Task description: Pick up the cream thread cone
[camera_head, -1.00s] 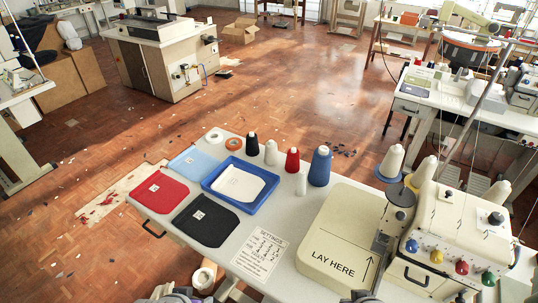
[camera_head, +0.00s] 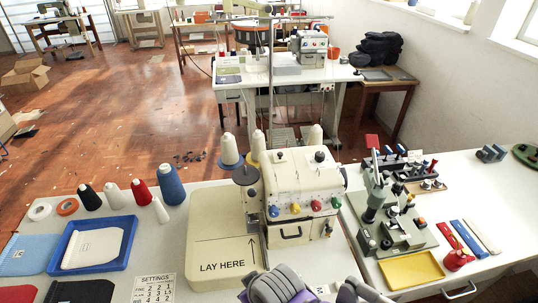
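A cream thread cone (camera_head: 115,195) stands upright on the white table, in a row between a black cone (camera_head: 88,197) and a red cone (camera_head: 143,195). A blue cone (camera_head: 171,185) stands at the row's right end. A smaller whitish cone (camera_head: 160,211) stands just in front of the red and blue ones. More pale cones (camera_head: 228,149) stand behind the cream sewing machine (camera_head: 297,182). Grey parts of my arm show at the bottom edge, apart from the cones. I see no fingertips of either gripper.
A blue tray (camera_head: 122,257) with a white piece lies in front of the row. A cream pad marked LAY HERE (camera_head: 215,225) lies right of it. A second table at right holds a green-grey press (camera_head: 400,225) and a yellow tray (camera_head: 411,270).

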